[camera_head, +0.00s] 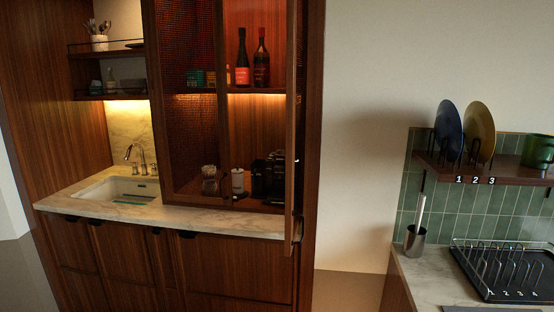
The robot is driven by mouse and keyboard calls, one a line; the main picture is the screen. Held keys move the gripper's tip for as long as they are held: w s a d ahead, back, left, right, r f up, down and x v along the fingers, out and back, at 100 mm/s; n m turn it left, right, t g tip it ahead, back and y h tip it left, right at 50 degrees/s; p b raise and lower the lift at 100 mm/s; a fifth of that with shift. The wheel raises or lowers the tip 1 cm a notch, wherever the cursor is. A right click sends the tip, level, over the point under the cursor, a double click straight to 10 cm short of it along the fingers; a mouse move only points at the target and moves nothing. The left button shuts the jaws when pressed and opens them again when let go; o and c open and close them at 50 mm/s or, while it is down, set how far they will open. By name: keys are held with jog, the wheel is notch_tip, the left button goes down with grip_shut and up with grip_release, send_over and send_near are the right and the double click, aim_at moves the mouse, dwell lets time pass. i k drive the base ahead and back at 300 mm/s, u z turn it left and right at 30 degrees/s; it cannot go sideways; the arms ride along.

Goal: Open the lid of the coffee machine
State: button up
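The coffee machine (268,178) appears to be the black appliance on the lower shelf inside the wooden cabinet, at the right side of the opening. It is small and dark here, and I cannot tell its lid or whether that is open or shut. The cabinet door (297,130) at the right stands open, seen nearly edge-on, and hides part of the machine's right side. My gripper is not in view.
A white canister (238,183) and a brown-and-grey jar (210,182) stand left of the machine. Two bottles (251,62) stand on the shelf above. A sink (120,190) is left; a counter with a black rack (505,270) is right.

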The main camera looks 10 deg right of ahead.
aim_at(279, 155)
jog(key=u, duration=0.1)
jog(key=i, duration=0.45)
jog(key=u, duration=0.5)
jog(key=i, duration=1.5)
jog(key=u, duration=0.05)
